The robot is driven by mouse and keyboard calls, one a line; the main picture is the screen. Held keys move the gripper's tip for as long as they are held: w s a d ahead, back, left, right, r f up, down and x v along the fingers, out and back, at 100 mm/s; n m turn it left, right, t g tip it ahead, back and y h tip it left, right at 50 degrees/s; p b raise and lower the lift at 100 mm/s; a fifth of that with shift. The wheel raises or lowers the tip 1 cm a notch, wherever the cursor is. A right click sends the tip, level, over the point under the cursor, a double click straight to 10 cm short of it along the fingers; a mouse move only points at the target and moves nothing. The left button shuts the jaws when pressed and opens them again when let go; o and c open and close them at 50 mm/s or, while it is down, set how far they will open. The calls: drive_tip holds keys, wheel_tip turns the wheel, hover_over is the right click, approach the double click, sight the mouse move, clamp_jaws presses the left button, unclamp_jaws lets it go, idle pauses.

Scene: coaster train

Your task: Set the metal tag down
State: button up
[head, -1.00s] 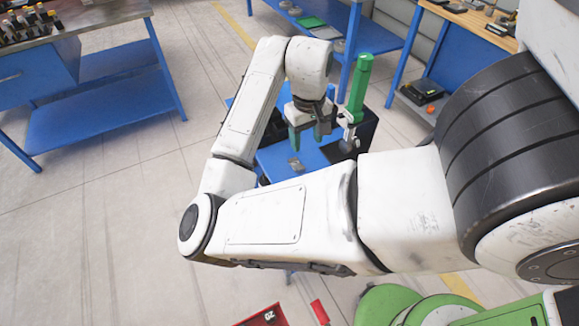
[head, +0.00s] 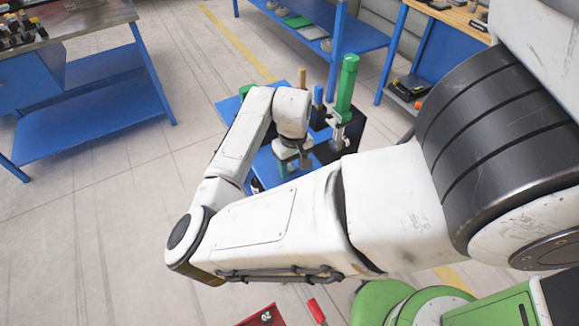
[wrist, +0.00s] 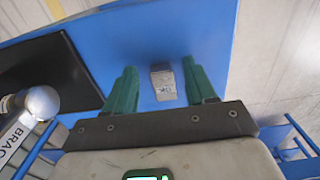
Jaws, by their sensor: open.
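The metal tag (wrist: 162,84) is a small grey plate with dark marks. In the wrist view it lies on the blue table top (wrist: 210,30), between the two green fingers with a gap on each side. My gripper (wrist: 160,66) is open, and its fingers do not touch the tag. In the head view my gripper (head: 293,163) is low over the blue table, and the tag is hidden behind it there.
A green upright cylinder on a metal fitting (head: 347,85) stands right of my gripper. A dark panel (wrist: 45,75) and a round metal knob (wrist: 41,102) are at left in the wrist view. A blue workbench (head: 95,90) stands at the far left.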

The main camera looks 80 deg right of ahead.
drive_tip(key=shift+f, duration=0.25)
clamp_jaws()
idle(0.3)
drive_tip(key=shift+r, duration=0.1)
